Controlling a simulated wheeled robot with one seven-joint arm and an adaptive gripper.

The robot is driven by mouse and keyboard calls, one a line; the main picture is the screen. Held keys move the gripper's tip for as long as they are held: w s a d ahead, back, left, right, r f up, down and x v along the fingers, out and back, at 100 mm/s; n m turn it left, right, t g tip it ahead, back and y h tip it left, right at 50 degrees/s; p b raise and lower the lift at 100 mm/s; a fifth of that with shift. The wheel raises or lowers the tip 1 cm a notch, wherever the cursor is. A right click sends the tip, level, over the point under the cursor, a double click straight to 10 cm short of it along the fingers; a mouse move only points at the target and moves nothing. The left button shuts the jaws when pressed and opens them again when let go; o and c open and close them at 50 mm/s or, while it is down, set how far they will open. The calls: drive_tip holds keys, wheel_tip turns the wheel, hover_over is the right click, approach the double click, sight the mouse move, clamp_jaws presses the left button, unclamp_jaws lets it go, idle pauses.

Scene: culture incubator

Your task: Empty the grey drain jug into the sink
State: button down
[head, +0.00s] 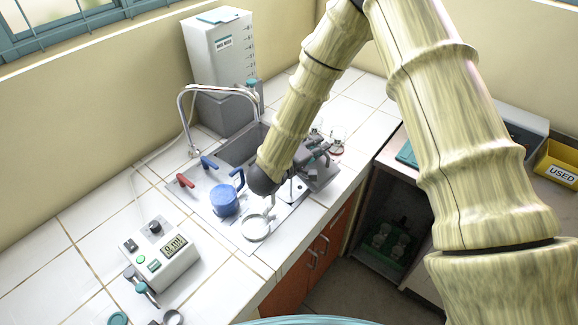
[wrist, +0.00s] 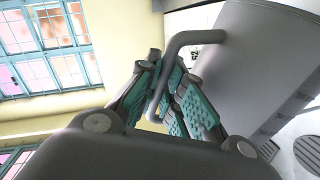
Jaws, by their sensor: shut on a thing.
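The grey drain jug (wrist: 250,75) fills the right of the wrist view, with its bent handle (wrist: 185,40) passing between the teal-padded fingers of my gripper (wrist: 172,95). My gripper is shut on the handle. In the head view my gripper (head: 314,155) is at the right end of the sink unit, with the grey jug (head: 325,178) just below it, partly hidden. The sink basin (head: 240,147) lies to the left, partly behind my arm. I cannot tell how far the jug is tilted or what is inside it.
A curved tap (head: 215,88) arches over the sink. A cabinet (head: 385,240) stands open below the counter.

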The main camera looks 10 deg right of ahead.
drive_tip(key=shift+w+a+n+p, duration=0.25)
drive_tip(key=shift+w+a+p, duration=0.1)
drive_tip(key=shift+w, duration=0.2)
drive_tip(key=shift+w+a+n+p, duration=0.25)
drive_tip(key=shift+w+p, duration=0.15)
drive_tip(key=shift+w, duration=0.15)
drive_tip(key=shift+w+a+n+p, duration=0.2)
drive_tip(key=shift+w+a+p, duration=0.15)
drive_tip(key=shift+w, duration=0.2)
idle(0.9)
drive_tip(key=shift+w+a+r+n+g+h+p, duration=0.2)
drive_tip(key=shift+w+p, duration=0.1)
drive_tip(key=shift+p, duration=0.1)
drive_tip(key=shift+w+a+r+n+g+h+p, duration=0.1)
drive_tip(key=shift+w+n+p, duration=0.15)
drive_tip(key=shift+p, duration=0.1)
idle(0.4)
drive_tip(key=shift+f, duration=0.15)
drive_tip(key=shift+s+d+f+m+b, duration=0.25)
drive_tip(key=shift+s+f+b, duration=0.15)
drive_tip(key=shift+b, duration=0.35)
drive_tip(key=shift+s+d+f+b, duration=0.15)
drive_tip(key=shift+s+b, duration=0.1)
drive_tip(key=shift+b, duration=0.15)
drive_tip(key=s+d+m, duration=0.1)
drive_tip(key=s+d+r+m+b, duration=0.1)
drive_tip(key=s, duration=0.1)
drive_tip(key=shift+s+r, duration=0.1)
drive_tip(key=shift+s, duration=0.15)
drive_tip(key=shift+t, duration=0.4)
